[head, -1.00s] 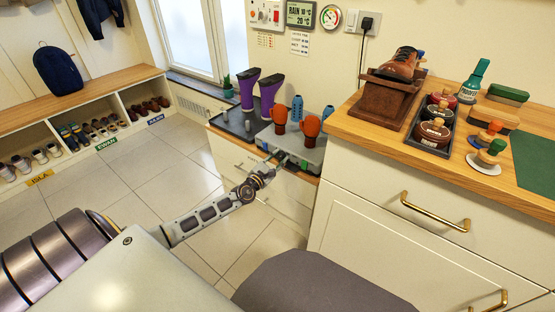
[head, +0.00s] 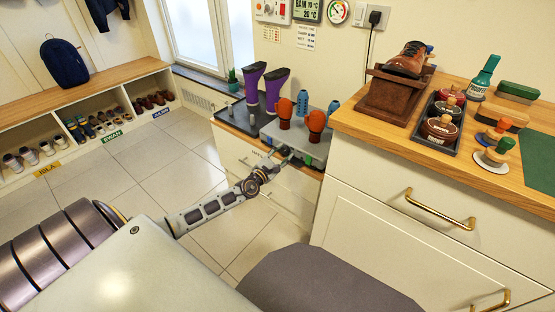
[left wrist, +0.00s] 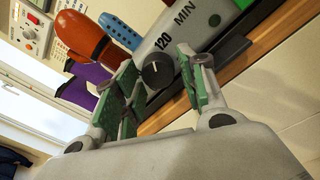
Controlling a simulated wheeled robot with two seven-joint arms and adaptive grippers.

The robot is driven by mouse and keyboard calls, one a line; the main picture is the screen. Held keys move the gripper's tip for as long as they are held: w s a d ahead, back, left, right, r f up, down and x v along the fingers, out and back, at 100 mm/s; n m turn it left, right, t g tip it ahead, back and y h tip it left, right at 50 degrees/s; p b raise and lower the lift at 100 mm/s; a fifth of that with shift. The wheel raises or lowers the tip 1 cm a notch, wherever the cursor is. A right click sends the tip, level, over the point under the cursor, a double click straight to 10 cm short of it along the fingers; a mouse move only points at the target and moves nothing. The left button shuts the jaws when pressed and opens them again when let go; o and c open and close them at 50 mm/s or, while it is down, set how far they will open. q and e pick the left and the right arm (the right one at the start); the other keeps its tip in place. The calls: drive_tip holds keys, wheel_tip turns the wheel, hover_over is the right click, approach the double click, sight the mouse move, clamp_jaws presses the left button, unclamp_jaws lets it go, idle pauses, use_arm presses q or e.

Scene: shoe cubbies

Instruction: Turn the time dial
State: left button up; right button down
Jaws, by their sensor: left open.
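The time dial (left wrist: 155,74) is a dark round knob with a pale mark, on the front of a grey boot dryer (left wrist: 178,35) beside the print "120 MIN". The dryer (head: 318,149) also shows in the head view, on the low cabinet, but there the dial is too small or hidden to make out. My left gripper (left wrist: 158,68) is open, with its green-padded fingers on either side of the dial. Whether the pads touch it I cannot tell. In the head view my left gripper (head: 277,152) is right at the dryer's front. My right gripper is not in view.
Orange shoe forms (head: 316,122) and purple boots (head: 274,88) stand upright on and beside the dryer. A higher wooden counter (head: 350,122) with shoe-care things stands close on the right. The tiled floor (head: 150,165) at left is open.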

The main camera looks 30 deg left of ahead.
use_arm(q)
drive_tip(key=shift+s, duration=0.2)
drive_tip(key=s, duration=1.1)
drive_tip(key=shift+s, duration=0.3)
idle(0.4)
drive_tip(key=shift+a, duration=0.1)
